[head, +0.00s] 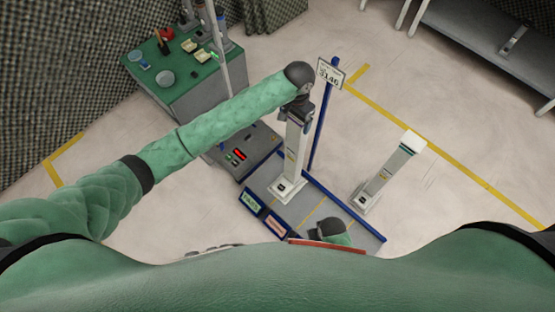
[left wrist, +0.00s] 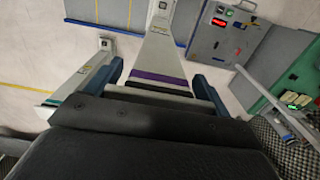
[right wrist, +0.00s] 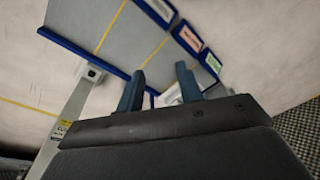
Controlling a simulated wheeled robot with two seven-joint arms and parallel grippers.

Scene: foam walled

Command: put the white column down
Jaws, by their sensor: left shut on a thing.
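A white column (head: 293,150) with a square foot hangs or stands upright below my left gripper (head: 299,106). In the left wrist view the white column (left wrist: 157,58) has purple and black bands and sits between the blue fingers, which are shut on it. Its foot is over the grey, blue-edged platform (head: 318,212); I cannot tell whether it touches. My right gripper (right wrist: 160,88) is empty, its fingers apart; in the head view my body mostly hides it.
A second white column (head: 388,178) stands on the floor right of the platform. A blue post with a sign (head: 331,73) rises behind the platform. A grey box with a red display (head: 240,154) and a green-topped bench (head: 178,68) are left. A grey shelf (head: 495,45) is upper right.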

